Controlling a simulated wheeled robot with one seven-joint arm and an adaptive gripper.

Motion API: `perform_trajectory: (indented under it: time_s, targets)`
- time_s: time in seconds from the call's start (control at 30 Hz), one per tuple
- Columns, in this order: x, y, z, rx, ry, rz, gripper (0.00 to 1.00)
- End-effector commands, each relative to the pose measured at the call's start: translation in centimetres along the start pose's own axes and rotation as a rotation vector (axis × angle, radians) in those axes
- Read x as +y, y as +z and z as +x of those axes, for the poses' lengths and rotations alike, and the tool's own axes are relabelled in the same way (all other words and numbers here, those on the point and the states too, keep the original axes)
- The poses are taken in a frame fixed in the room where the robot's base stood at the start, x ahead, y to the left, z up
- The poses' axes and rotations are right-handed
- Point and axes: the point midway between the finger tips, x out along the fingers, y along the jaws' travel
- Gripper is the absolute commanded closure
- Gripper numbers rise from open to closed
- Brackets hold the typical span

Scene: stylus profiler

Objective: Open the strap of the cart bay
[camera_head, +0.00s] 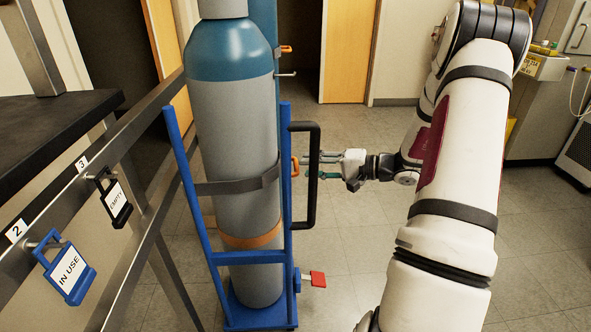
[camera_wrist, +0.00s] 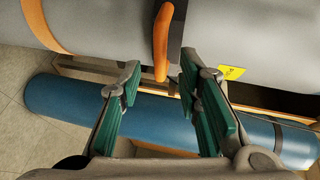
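The grey gas cylinder (camera_head: 235,130) with a teal shoulder stands upright in a blue cart (camera_head: 287,190). A dark strap (camera_head: 235,186) runs around the cylinder. An orange lever (camera_head: 295,168) is at the strap's right end; it also shows in the wrist view (camera_wrist: 162,42), beside a dark band (camera_wrist: 177,35). My gripper (camera_head: 322,166) points left at the lever, past the cart's black handle. In the wrist view my gripper (camera_wrist: 160,78) is open, its green-padded fingers apart and empty. The lever lies just beyond the fingertips, roughly between them. Contact is not visible.
The black handle (camera_head: 314,190) stands close to my gripper. A red pedal (camera_head: 318,279) sits low on the cart. A rail at left carries an IN USE tag (camera_head: 68,272) and an EMPTY tag (camera_head: 116,199). Another orange lever (camera_head: 286,48) is farther back. The floor (camera_head: 350,225) right of the cart is clear.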

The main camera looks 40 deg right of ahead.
Motion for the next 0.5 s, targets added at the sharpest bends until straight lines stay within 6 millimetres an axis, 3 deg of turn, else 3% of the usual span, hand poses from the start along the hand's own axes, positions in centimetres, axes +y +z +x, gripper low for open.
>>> perform_trajectory:
  time_s: [0.2, 0.5]
  targets:
    - [0.1, 0.0, 3.5, -0.002, 0.0, -0.001, 0.69]
    - [0.0, 0.0, 5.1, 0.0, 0.001, 0.0, 0.69]
